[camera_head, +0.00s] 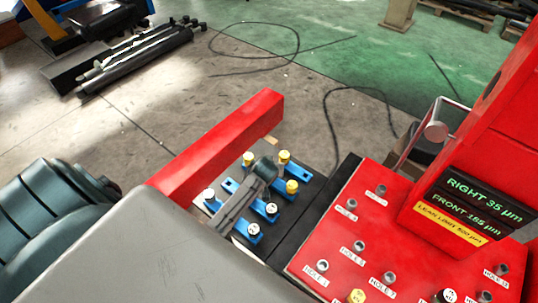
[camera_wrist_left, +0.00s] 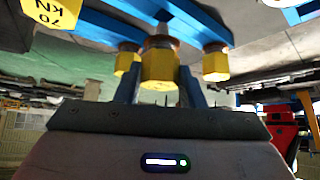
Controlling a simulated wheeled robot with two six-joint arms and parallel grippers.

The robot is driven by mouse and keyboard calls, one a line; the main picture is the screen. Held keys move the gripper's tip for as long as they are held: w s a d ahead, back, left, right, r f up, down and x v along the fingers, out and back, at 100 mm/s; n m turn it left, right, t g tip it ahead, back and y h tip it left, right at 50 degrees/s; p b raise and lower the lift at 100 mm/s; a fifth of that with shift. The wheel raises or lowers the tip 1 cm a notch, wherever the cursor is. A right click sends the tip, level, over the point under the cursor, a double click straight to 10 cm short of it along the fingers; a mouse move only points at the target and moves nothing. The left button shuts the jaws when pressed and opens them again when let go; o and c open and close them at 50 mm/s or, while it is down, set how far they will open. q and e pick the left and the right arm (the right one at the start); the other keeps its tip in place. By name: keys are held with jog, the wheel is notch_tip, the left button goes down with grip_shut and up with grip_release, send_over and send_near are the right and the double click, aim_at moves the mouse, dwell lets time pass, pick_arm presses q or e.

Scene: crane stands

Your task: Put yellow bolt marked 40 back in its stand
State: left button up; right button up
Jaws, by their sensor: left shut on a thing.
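My left gripper (camera_head: 262,172) comes in from the lower left over a dark plate of blue stands. In the left wrist view it is shut on a yellow hex bolt (camera_wrist_left: 160,70), whose marking I cannot read. In the head view the gripper hides this bolt. Blue stand bars (camera_wrist_left: 205,28) show behind it. Other yellow bolts stand near the gripper in the head view, one (camera_head: 248,158) behind it, one (camera_head: 284,156) beyond its tip and one (camera_head: 292,187) to its right. A yellow bolt marked 70 kN (camera_wrist_left: 52,12) is at the wrist view's top left. My right gripper is not in view.
White-topped bolts (camera_head: 271,208) stand in nearby blue stands. A red beam (camera_head: 220,140) runs behind the plate. At right is a red panel (camera_head: 335,235) with labelled holes and a display (camera_head: 480,205) reading RIGHT 35 and FRONT 155 µm.

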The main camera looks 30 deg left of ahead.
pick_arm(q)
jog(key=shift+f, duration=0.1)
jog(key=shift+f+b, duration=0.55)
jog(key=shift+f, duration=0.15)
jog(key=shift+f+b, duration=0.45)
jog(key=shift+f, duration=0.4)
jog(key=o, duration=1.1)
jog(key=shift+s+r, duration=0.1)
jog(key=shift+r, duration=0.05)
